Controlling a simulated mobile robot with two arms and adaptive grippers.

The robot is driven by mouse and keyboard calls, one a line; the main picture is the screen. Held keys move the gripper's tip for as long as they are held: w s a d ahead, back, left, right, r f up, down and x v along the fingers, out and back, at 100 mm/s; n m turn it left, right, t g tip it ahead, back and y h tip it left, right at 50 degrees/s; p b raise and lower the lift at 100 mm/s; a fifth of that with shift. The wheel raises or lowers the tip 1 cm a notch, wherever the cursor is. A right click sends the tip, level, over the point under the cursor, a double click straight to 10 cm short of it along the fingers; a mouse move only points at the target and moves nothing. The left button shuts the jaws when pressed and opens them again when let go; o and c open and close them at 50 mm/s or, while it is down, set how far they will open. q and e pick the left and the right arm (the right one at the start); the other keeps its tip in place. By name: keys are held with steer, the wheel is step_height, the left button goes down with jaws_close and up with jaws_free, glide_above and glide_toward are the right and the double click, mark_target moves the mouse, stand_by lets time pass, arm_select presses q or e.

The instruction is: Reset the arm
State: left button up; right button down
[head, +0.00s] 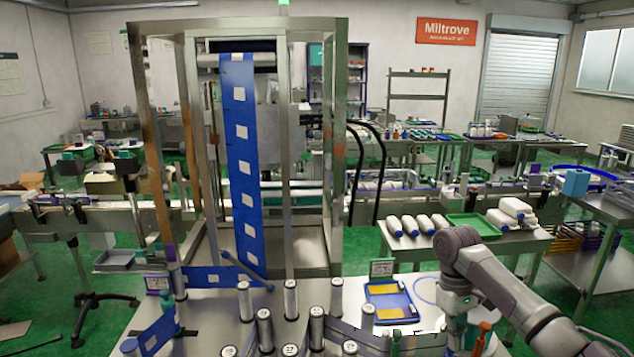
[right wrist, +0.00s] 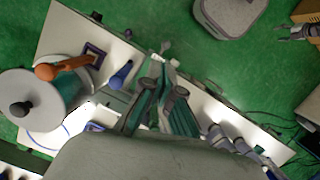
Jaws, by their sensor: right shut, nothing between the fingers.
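My right arm comes in from the right in the head view and bends down at a grey joint over the right end of the front table (head: 215,308). My right gripper (right wrist: 158,78) shows in the right wrist view, its fingers shut with nothing between them. It is above the table and holds no object. In the head view its fingertips cannot be made out. My left arm and gripper are not in the head view.
The front table carries several upright metal rollers (head: 290,299), a blue tray with yellow pieces (head: 391,300) and an orange-handled tool (head: 482,335). A metal frame with a blue labelled web (head: 242,150) stands behind. A side table holds white bottles (head: 410,226) and a green tray (head: 472,226).

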steer(key=s+a+f+n+t+y, duration=0.2)
steer(key=s+a+f+n+t, duration=0.1)
steer(key=s+a+f, duration=1.5)
steer(key=s+d+r+m+t, duration=0.25)
steer(key=s+d, duration=0.25)
steer(key=s, duration=0.3)
steer(key=s+d+r+m+t, duration=0.1)
steer(key=s+d+r+m, duration=0.15)
steer(key=s+d, duration=0.4)
step_height(320, 180, down, 27)
steer(key=s+a+g+b, duration=0.2)
steer(key=b, duration=0.1)
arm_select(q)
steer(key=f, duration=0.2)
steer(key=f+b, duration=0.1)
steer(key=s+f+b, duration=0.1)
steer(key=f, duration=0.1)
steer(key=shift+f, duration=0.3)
arm_select(e)
steer(key=s+d+f+h, duration=0.1)
steer(key=s+d+f, duration=0.2)
steer(key=s+f, duration=1.4)
step_height(320, 180, down, 4)
steer(key=shift+f+g, duration=0.15)
steer(key=shift+g, duration=0.3)
